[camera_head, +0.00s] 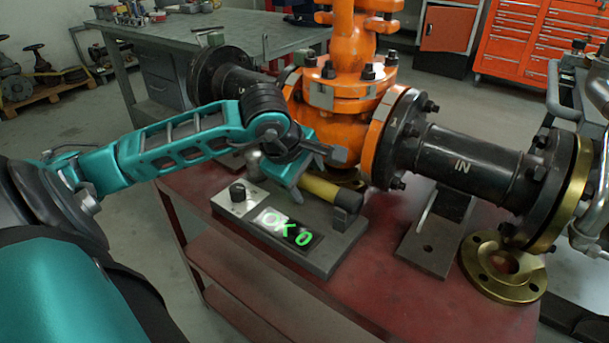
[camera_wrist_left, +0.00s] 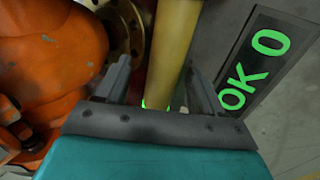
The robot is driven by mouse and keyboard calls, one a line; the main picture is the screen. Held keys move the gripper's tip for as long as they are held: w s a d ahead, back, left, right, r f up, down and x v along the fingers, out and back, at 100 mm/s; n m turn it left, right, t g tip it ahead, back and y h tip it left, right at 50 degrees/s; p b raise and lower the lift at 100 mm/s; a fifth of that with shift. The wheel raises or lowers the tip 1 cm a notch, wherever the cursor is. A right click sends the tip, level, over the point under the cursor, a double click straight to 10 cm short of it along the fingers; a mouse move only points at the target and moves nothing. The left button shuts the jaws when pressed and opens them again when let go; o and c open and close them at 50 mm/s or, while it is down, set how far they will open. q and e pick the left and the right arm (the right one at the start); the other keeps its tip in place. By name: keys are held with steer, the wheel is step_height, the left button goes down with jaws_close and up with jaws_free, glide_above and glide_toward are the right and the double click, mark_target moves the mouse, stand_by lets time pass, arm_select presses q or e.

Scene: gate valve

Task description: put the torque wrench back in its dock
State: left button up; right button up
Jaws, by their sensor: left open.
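The torque wrench (camera_head: 325,190) shows as a yellow handle with a dark end. It lies along the back of the grey dock block (camera_head: 322,259), low over it; I cannot tell whether it is fully seated. My left gripper (camera_head: 304,172) is over the handle and hides part of it. In the left wrist view the yellow handle (camera_wrist_left: 173,50) runs between the two separated fingers of the open gripper (camera_wrist_left: 163,82). The dock's display (camera_head: 288,228) reads "OK 0" in green. My right gripper is not in view.
The orange gate valve (camera_head: 345,120) and its black flanged pipe (camera_head: 465,165) stand close behind and to the right. A brass flange (camera_head: 503,268) lies on the red bench (camera_head: 390,305). The bench front is clear.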

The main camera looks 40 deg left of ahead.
arm_select(q)
steer(key=shift+s+r, duration=0.15)
steer(key=shift+r, duration=0.2)
steer(key=p+v, duration=0.2)
steer(key=v, duration=1)
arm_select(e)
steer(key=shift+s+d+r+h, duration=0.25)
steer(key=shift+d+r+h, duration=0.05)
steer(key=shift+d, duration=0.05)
arm_select(q)
steer(key=shift+d+r, duration=0.1)
